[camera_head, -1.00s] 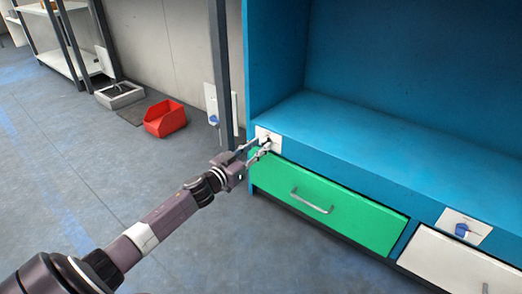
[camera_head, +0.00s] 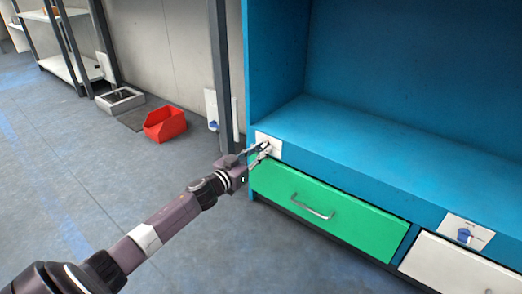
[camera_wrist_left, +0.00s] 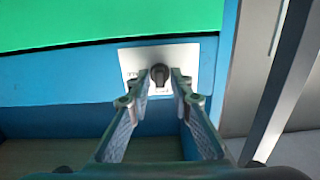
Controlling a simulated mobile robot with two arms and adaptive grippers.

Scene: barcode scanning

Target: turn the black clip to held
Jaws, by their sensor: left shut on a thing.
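The black clip (camera_wrist_left: 160,75) is a small dark knob on a white plate (camera_wrist_left: 188,55) on the blue cabinet front, seen in the left wrist view. In the head view the white plate (camera_head: 262,138) sits at the cabinet's left corner, above the green drawer. My left gripper (camera_wrist_left: 160,82) has its fingertips on both sides of the clip and is shut on it. In the head view my left gripper (camera_head: 266,149) reaches the plate and mostly hides the clip. My right gripper is not in view.
The green drawer (camera_head: 290,185) with a metal handle (camera_head: 312,207) is below the plate. A second white plate with a blue clip (camera_head: 464,235) is at the right, above a white drawer (camera_head: 450,268). A red bin (camera_head: 165,123) stands on the floor at the left.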

